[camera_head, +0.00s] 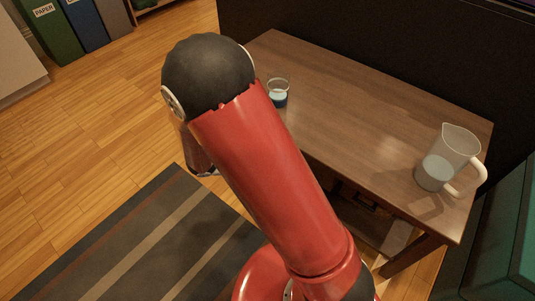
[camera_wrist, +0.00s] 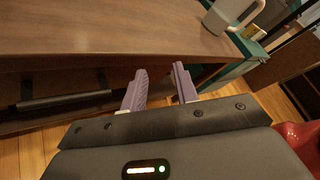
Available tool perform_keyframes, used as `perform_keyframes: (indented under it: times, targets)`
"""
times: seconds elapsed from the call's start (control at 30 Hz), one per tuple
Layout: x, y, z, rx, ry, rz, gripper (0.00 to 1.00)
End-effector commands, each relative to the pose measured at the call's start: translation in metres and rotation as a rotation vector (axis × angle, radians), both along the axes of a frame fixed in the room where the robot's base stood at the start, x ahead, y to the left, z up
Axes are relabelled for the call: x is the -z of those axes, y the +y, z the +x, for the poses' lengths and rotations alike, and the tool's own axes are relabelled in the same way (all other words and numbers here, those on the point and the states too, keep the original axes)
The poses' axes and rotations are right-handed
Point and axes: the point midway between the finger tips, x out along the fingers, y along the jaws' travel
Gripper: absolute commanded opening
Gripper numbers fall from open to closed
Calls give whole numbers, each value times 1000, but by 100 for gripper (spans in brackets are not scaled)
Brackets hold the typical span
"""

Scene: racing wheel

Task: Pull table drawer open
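The wooden table (camera_head: 345,90) stands to the right of my red arm in the head view. In the wrist view its tabletop (camera_wrist: 110,30) spans the top. Below its edge is a shadowed drawer front (camera_wrist: 65,82) with a dark bar handle (camera_wrist: 62,99) at the left. The drawer looks shut, under the tabletop. In the head view my arm hides the gripper and much of the table front.
A glass with blue liquid (camera_head: 278,93) stands at the table's left edge. A clear pitcher (camera_head: 448,158) stands at its right end. A teal cabinet (camera_head: 500,240) is close on the right. A striped rug (camera_head: 165,245) lies on open wood floor at left.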

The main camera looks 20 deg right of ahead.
Motion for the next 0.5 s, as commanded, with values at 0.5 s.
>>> perform_keyframes:
  times: [0.5]
  targets:
    - [112,72,53,-589,667,-711,30]
